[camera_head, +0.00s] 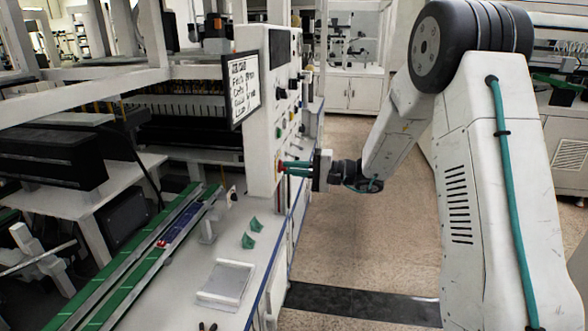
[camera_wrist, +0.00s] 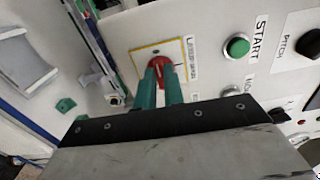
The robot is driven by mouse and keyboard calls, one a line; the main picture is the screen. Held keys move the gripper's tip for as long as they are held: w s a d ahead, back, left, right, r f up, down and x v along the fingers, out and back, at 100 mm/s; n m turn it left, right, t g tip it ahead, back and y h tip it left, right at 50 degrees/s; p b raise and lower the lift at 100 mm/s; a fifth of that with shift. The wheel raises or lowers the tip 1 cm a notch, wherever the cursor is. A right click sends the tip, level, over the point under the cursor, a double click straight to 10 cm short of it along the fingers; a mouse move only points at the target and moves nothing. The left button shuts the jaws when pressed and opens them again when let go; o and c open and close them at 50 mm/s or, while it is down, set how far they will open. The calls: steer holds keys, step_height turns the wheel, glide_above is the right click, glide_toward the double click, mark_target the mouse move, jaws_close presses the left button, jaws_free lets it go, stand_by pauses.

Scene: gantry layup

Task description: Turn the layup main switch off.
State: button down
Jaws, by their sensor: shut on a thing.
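The layup main switch (camera_wrist: 158,66) is a red rotary knob on a yellow-edged plate, low on the white control panel. In the wrist view its red part shows between and just beyond the green fingertips. My gripper (camera_wrist: 160,78) has its two green fingers closed on the knob. In the head view my gripper (camera_head: 297,167) reaches in from the right, and the red switch (camera_head: 279,166) shows at its fingertips against the panel's edge. A label stands beside the plate, partly readable. The knob's exact angle is hard to tell behind the fingers.
A green START button (camera_wrist: 237,47) and a black PITCH knob (camera_wrist: 308,45) sit right of the switch. Below the panel, the white bench (camera_head: 190,285) carries green pieces (camera_head: 249,240), a clear tray (camera_head: 226,282) and a green conveyor (camera_head: 130,265). The floor (camera_head: 350,235) right of it is open.

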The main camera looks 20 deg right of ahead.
steer(key=shift+s+f, duration=0.1)
steer(key=shift+f, duration=0.05)
stand_by(0.4)
steer(key=c, duration=1.5)
jaws_free()
steer(key=shift+d, duration=0.1)
steer(key=v, duration=0.7)
steer(key=shift+s+d, duration=0.2)
steer(key=shift+d, duration=0.1)
